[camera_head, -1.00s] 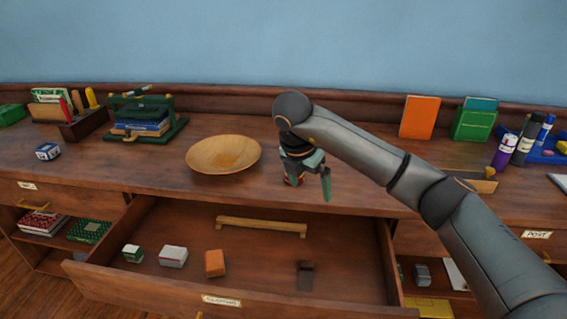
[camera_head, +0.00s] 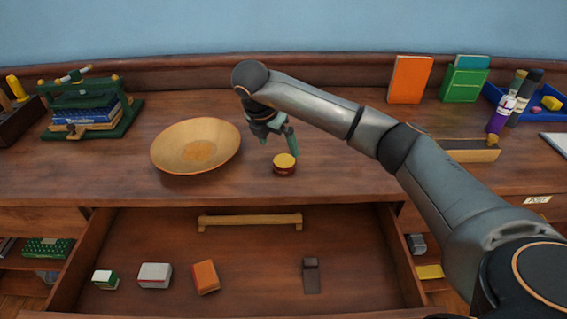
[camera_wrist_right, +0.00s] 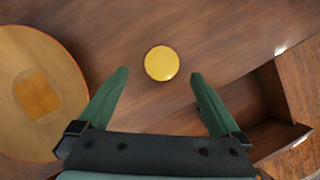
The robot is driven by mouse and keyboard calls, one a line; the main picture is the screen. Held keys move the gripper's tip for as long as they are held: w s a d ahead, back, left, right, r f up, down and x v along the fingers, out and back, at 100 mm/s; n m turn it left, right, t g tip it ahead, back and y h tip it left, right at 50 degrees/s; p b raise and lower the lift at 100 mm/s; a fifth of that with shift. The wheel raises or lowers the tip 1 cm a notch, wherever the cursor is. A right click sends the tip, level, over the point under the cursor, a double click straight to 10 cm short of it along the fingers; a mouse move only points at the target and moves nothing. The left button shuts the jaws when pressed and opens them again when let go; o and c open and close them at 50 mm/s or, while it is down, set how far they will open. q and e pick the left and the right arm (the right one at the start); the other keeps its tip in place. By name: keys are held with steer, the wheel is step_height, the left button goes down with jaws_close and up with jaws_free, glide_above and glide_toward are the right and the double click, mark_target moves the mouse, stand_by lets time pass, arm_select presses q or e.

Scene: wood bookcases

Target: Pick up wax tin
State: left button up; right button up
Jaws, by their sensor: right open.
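The wax tin (camera_head: 285,164) is a small round tin with a yellow lid and dark red side, standing on the wooden counter right of the wooden bowl. My right gripper (camera_head: 277,138) is just behind and above it, open and empty. In the right wrist view the tin's yellow lid (camera_wrist_right: 161,63) lies beyond the open green fingertips (camera_wrist_right: 160,74), roughly midway between them and apart from both. My left gripper is not in view.
A wooden bowl (camera_head: 196,146) stands left of the tin. An open drawer (camera_head: 250,250) below the counter holds several small boxes and a dark block. A green book press (camera_head: 90,108) stands at left. An orange book (camera_head: 409,79) and markers stand at right.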

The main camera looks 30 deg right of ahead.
mark_target(284, 160)
steer(key=x, duration=0.6)
steer(key=shift+s+f, duration=0.2)
steer(key=shift+f, duration=0.15)
steer(key=c, duration=1.4)
steer(key=shift+r, duration=0.15)
